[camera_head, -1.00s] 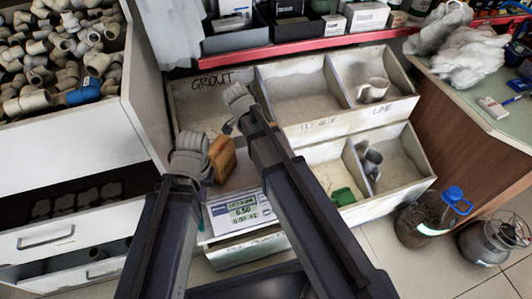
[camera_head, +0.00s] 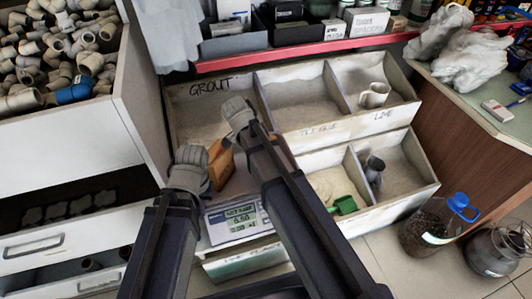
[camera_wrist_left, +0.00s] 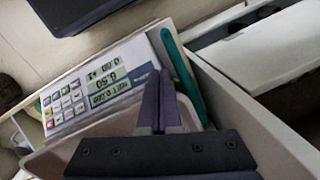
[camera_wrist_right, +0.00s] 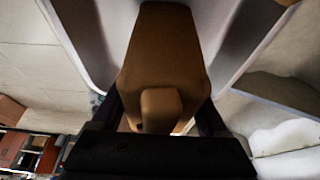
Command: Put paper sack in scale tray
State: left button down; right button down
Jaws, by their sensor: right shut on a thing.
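The brown paper sack (camera_head: 222,164) is held by my right gripper (camera_head: 236,122) above the scale tray (camera_head: 238,188). In the right wrist view the sack (camera_wrist_right: 165,55) sits between the two fingers. The scale (camera_head: 238,220) with its lit display stands at the front of the bins. In the left wrist view, the scale's keypad and display (camera_wrist_left: 108,88) lie left of my left fingers. My left gripper (camera_head: 188,172) is beside the sack in the head view; its fingers are together with nothing seen between them. My right arm hides part of the tray.
Open bins stand behind, including the grout bin (camera_head: 205,110) and one holding a cup (camera_head: 374,95). A green scoop (camera_head: 344,204) lies in a front bin. Pipe-fitting drawers (camera_head: 60,130) rise at left. A blue-capped jug (camera_head: 432,225) stands on the floor at right.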

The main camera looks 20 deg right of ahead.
jog(key=shift+f, duration=0.15)
grip_release()
jog(key=p+v, duration=1)
jog(key=v, duration=0.1)
jog(key=shift+d, duration=0.1)
jog(key=shift+a+r+p, duration=0.35)
jog(key=shift+r+p, duration=0.25)
jog(key=shift+r, duration=0.05)
